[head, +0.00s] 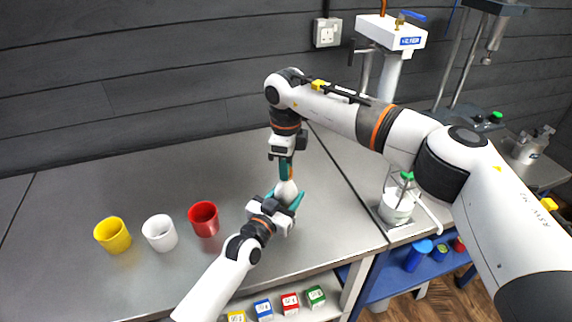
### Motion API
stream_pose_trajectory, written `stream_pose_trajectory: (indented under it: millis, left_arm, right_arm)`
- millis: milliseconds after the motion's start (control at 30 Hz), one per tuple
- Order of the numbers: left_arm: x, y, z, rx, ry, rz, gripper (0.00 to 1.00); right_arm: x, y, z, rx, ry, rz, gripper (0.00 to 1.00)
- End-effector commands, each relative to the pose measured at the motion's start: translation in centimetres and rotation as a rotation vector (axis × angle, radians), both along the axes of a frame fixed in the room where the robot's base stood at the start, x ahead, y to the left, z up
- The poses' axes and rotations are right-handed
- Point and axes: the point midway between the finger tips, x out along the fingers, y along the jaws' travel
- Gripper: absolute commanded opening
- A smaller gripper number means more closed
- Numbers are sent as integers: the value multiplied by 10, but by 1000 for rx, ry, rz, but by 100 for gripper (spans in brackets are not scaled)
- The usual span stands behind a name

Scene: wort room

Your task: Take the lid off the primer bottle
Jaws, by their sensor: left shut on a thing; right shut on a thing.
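The primer bottle (286,190) is a small white bottle near the middle of the grey bench. My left gripper (284,198) reaches in from the lower left, and its teal fingers are shut around the bottle's body. My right gripper (286,176) points straight down from above and is shut on the lid at the bottle's top. The lid is mostly hidden between the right fingers. I cannot tell whether it is still seated on the bottle.
Yellow (113,235), white (159,232) and red (204,218) cups stand to the left on the bench. Small coloured boxes (290,304) sit on a shelf below the front edge. A white machine (397,205) with a green knob stands to the right. The back left bench is clear.

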Motion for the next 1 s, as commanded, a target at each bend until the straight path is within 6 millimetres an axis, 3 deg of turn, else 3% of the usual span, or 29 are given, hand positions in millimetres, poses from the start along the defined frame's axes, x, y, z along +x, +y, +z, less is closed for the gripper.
stream_pose_trajectory:
  millis: [700, 867, 1000]
  left_arm:
    - [0, 0, 0, 0, -1, -1, 0]
    - [-1, -1, 0, 0, -1, -1, 0]
    - [0, 0, 0, 0, -1, -1, 0]
  right_arm:
    - [1, -1, 2, -2, -3, 1561, 0]
    - [1, -1, 2, -1, -4, 1731, 0]
    - [1, -1, 2, -1, -3, 1722, 0]
